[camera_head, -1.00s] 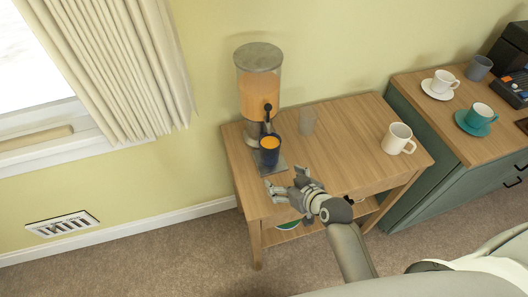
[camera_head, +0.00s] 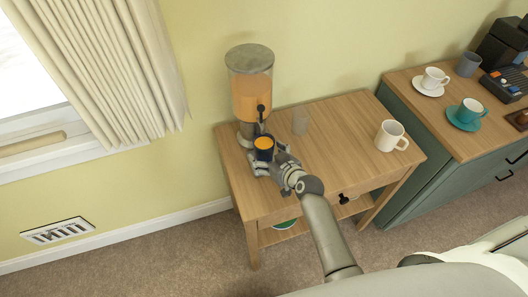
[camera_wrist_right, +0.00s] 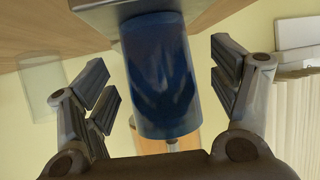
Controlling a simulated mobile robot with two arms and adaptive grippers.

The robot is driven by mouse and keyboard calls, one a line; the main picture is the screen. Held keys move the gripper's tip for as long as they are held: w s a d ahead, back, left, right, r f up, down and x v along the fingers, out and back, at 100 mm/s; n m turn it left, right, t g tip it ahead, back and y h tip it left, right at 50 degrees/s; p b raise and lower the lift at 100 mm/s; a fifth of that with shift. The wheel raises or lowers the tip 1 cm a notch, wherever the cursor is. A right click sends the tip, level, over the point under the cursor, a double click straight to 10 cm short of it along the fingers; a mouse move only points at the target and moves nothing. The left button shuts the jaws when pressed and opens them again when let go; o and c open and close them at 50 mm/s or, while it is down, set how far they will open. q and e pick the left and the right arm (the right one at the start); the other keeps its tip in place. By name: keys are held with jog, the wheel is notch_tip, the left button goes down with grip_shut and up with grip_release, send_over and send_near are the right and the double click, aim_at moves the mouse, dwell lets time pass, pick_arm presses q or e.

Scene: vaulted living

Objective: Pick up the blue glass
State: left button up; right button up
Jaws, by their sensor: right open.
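The blue glass (camera_head: 264,154) holds orange liquid and stands under the tap of the juice dispenser (camera_head: 251,93) on the wooden side table. It also shows in the right wrist view (camera_wrist_right: 158,75), where it sits between the two open fingers with a gap on each side. My right gripper (camera_head: 262,164) is open around the glass and partly hides its lower part in the head view. In the wrist view the right gripper (camera_wrist_right: 165,92) has one finger on each side of the glass. My left gripper is not in view.
A clear glass (camera_head: 300,122) stands just right of the dispenser. A white mug (camera_head: 391,136) is at the right of the side table (camera_head: 335,150). The green cabinet (camera_head: 425,107) beside it carries cups on saucers. The table's middle is clear.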

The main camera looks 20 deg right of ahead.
jog(key=shift+x, duration=1.5)
jog(key=shift+d, duration=0.1)
jog(key=shift+c, duration=0.5)
jog(key=c, duration=1.2)
jog(key=shift+c, duration=0.7)
jog(key=shift+r, duration=0.15)
